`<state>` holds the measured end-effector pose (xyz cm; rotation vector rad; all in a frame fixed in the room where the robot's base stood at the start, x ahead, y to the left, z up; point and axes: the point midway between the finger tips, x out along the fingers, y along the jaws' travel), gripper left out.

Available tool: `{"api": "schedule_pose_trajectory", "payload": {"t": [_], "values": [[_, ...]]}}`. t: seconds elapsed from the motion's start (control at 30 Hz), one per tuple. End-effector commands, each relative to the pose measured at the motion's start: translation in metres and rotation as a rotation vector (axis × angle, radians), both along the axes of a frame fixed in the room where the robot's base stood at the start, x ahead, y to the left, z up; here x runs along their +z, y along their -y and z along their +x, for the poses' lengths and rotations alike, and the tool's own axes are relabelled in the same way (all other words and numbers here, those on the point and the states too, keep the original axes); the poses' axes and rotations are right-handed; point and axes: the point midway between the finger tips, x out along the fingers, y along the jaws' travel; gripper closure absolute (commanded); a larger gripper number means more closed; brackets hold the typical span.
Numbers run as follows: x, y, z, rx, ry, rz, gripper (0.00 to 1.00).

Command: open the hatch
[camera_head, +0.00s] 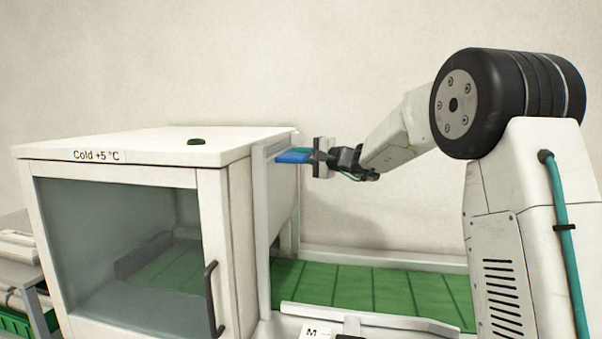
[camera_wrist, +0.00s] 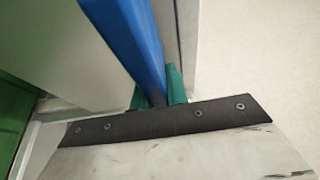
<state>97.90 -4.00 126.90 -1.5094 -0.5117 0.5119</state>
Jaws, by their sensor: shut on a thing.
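The cold box (camera_head: 136,143), marked "Cold +5 °C", stands at the left in the head view. The hatch (camera_head: 281,200) is a pale panel between upright posts on its right side. A blue handle (camera_head: 293,156) sticks out near the hatch's top; in the wrist view it is a long blue bar (camera_wrist: 130,42). My gripper (camera_head: 313,157) is at the handle from the right. In the wrist view its green fingertips (camera_wrist: 157,92) are on both sides of the bar, shut on it.
A green belt (camera_head: 375,291) with pale rails runs right from the box below the hatch. The glass front door (camera_head: 130,250) with its dark handle (camera_head: 212,298) is shut. A small dark green object (camera_head: 196,142) lies on the box top. Open space lies above the belt.

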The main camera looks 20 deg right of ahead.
Motion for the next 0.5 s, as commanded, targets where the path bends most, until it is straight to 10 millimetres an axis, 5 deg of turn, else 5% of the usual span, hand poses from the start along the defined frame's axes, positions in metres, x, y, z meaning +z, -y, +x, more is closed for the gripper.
{"api": "schedule_pose_trajectory", "payload": {"t": [0.47,0.5], "values": [[0.0093,-0.0008,-0.0001,0.002,0.001,0.0,1.0],[0.0092,-0.0008,-0.0001,0.003,0.001,0.0,0.77]]}}
